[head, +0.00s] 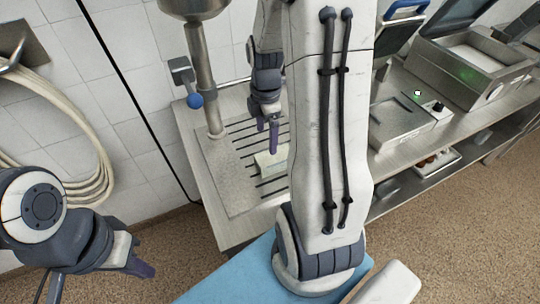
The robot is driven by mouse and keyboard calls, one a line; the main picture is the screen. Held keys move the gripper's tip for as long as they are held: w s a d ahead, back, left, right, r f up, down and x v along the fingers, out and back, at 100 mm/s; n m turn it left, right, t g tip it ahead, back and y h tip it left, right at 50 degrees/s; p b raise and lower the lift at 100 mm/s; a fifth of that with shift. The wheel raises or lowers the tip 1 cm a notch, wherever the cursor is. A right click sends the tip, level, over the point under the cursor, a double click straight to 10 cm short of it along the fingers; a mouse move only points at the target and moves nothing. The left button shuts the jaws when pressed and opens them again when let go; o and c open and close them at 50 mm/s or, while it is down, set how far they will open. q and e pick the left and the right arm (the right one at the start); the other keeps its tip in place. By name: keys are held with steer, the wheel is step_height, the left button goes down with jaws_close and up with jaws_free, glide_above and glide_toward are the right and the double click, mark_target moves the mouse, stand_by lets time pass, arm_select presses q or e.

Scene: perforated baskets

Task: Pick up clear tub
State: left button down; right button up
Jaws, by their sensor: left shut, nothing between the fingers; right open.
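A small pale, see-through-looking tub (266,162) sits on the slotted part of the metal counter. It seems to be the clear tub; its right end is close to my arm's edge, so I cannot tell if part is hidden. My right gripper (267,136) is open and points down just above and behind the tub, apart from it as far as I can tell. My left gripper (142,268) is shut and empty, low at the lower left, away from the counter.
The metal counter (222,178) has dark slots and a steel column (205,90) at its back left. A metal appliance (402,122) and an open-lidded steel unit (470,65) stand to the right. A coiled hose (85,190) hangs on the tiled wall.

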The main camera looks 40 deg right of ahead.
mark_target(275, 156)
steer(key=d, duration=0.1)
steer(key=f, duration=0.1)
steer(key=d, duration=0.1)
steer(key=shift+s+d+f+n, duration=0.25)
steer(key=shift+s+d+n, duration=0.05)
step_height(275, 156, down, 4)
steer(key=shift+r, duration=0.15)
steer(key=f+p, duration=0.1)
steer(key=f, duration=0.4)
steer(key=shift+w+d+p, duration=0.15)
steer(key=shift+w+p, duration=0.05)
steer(key=shift+p, duration=0.2)
steer(key=shift+f, duration=0.55)
jaws_close()
steer(key=shift+w+r, duration=0.1)
